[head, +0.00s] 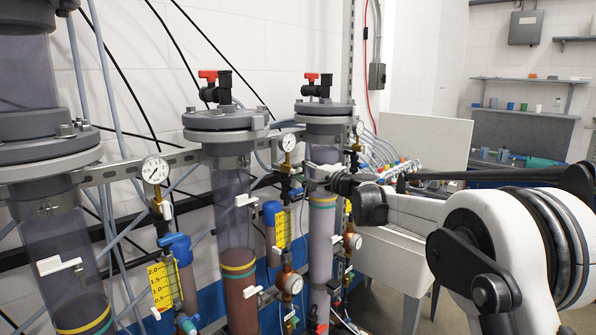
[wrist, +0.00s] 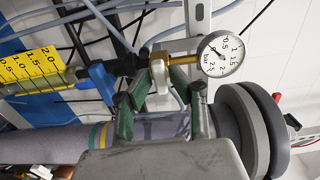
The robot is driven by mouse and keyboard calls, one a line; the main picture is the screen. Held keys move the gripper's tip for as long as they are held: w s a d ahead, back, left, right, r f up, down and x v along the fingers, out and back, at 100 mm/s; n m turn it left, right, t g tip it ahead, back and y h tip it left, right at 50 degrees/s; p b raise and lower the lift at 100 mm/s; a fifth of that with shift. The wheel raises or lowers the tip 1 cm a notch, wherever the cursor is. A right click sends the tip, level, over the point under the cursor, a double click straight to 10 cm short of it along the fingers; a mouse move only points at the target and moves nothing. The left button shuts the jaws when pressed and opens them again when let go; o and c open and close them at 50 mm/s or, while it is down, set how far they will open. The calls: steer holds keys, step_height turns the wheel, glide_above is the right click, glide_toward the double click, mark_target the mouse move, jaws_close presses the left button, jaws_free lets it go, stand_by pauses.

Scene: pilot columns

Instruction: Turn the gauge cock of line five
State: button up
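A round white pressure gauge (wrist: 220,53) on a brass stem shows in the wrist view, and in the head view (head: 289,142) left of the third column. Beside the stem is a small white cock lever (wrist: 160,76). My gripper (wrist: 157,90) is open, its green-sided fingers apart on either side of the lever. I cannot tell whether either finger touches it. In the head view my gripper (head: 312,172) is in front of the third column, partly hiding the fittings. No line number is readable.
The third column (head: 320,235) stands close by my gripper, its flange (wrist: 240,125) near the fingers. A yellow scale (wrist: 28,67) is below the gauge. Two more columns with gauges and hoses stand left. A white-panelled bench (head: 425,140) is behind my arm.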

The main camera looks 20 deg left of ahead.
steer(key=shift+w+a, duration=0.15)
steer(key=shift+a, duration=0.2)
jaws_close()
